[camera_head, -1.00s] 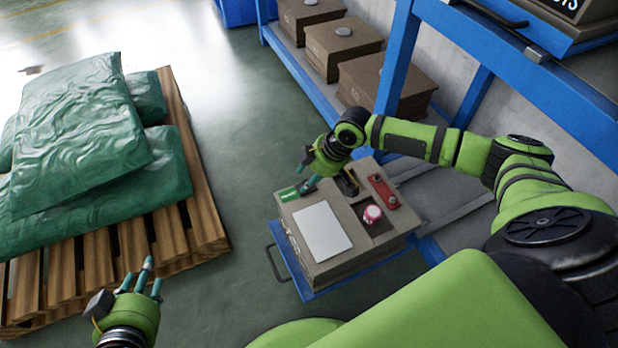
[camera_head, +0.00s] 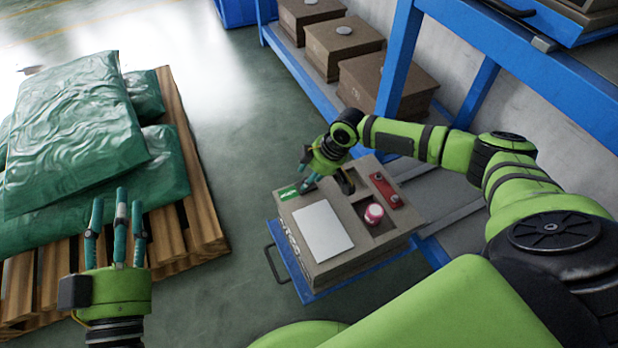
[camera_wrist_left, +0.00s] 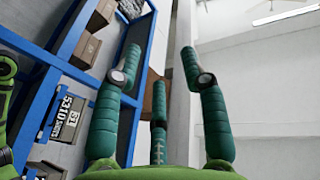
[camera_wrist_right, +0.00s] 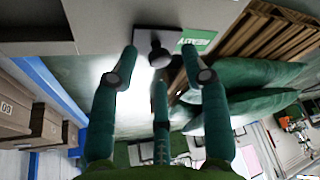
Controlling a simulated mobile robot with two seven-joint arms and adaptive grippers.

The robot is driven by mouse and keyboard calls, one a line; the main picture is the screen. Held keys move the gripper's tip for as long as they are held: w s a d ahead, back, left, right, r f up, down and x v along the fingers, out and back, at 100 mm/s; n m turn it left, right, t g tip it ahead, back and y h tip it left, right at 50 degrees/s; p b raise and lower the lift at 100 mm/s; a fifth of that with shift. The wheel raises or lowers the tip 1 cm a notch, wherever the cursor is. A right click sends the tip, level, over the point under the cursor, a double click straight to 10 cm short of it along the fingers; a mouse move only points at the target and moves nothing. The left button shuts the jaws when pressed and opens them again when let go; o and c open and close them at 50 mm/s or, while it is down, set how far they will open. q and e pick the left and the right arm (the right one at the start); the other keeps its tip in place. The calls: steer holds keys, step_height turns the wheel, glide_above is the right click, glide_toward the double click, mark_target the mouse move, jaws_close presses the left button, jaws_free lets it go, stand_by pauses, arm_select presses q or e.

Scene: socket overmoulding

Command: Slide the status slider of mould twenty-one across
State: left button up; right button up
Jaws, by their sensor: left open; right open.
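The mould (camera_head: 345,255) is a grey-brown block on a blue stand, with a pale plate on top. A green label (camera_head: 287,193) is at its far left corner; in the right wrist view the label (camera_wrist_right: 194,40) seems to read READY. My left gripper (camera_head: 118,215) is open and empty, away from the mould, near the pallet.
A wooden pallet (camera_head: 205,225) with green sacks (camera_head: 75,120) stands at left. A blue rack (camera_head: 395,65) with several brown boxes (camera_head: 345,48) is behind. A red part (camera_head: 384,190) and a pink-topped round part (camera_head: 374,213) sit in mould recesses. A 5310 shots sign (camera_wrist_left: 67,115) shows in the left wrist view.

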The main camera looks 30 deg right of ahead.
steer(key=shift+w+a+f, duration=0.1)
steer(key=shift+w+f, duration=0.1)
steer(key=shift+f, duration=0.25)
arm_select(q)
steer(key=r, duration=0.2)
steer(key=s+t+h, duration=0.1)
steer(key=shift+d+r, duration=0.3)
steer(key=shift+r, duration=0.1)
arm_select(e)
steer(key=shift+c, duration=0.4)
